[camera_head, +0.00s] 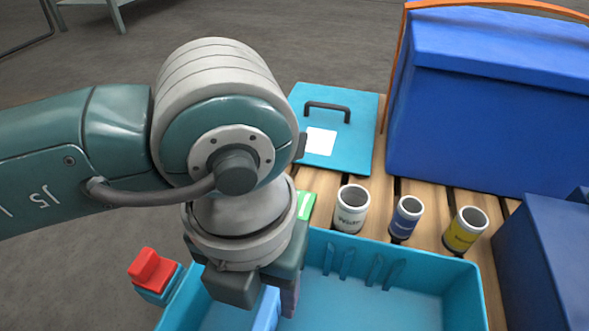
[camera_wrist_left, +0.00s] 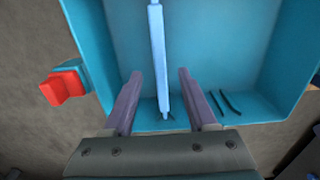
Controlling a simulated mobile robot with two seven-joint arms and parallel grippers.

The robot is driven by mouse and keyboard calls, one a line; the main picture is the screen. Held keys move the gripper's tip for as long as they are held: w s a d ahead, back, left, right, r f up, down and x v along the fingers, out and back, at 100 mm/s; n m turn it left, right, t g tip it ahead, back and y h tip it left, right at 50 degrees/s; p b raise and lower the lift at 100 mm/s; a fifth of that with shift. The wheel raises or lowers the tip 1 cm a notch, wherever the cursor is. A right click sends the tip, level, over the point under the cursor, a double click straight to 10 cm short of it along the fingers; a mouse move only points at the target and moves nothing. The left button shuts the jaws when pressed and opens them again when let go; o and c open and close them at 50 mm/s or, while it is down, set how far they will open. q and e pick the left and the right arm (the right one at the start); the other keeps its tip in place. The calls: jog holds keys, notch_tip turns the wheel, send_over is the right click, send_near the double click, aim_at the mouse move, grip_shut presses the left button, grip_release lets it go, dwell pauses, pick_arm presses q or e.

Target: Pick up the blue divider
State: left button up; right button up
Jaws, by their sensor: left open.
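The light blue divider (camera_head: 266,311) stands on edge inside the teal bin (camera_head: 455,283), running away from the bin wall. In the left wrist view the divider (camera_wrist_left: 157,50) appears as a long thin strip, its near end by the wall. My left gripper (camera_head: 274,298) is over the bin. In the left wrist view its two purple fingers (camera_wrist_left: 158,78) are spread open, one on each side of the divider's near end, with gaps on both sides. In the head view my gripper hides part of the divider.
A red latch (camera_head: 152,270) sticks out at the bin's left. Slotted ribs (camera_head: 380,270) line its far wall. Beyond stand a white can (camera_head: 351,210), a blue can (camera_head: 406,217) and a yellow can (camera_head: 465,229) on wooden slats. A teal lid (camera_head: 360,120) and a large blue box (camera_head: 480,120) are behind.

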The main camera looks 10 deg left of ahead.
aim_at(264, 315)
pick_arm(q)
jog(key=f+b, duration=0.5)
jog(key=f, duration=0.1)
jog(key=shift+s+f+b, duration=0.3)
jog(key=shift+f+b, duration=0.1)
jog(key=shift+r, duration=0.15)
jog(key=shift+c, duration=0.3)
grip_shut()
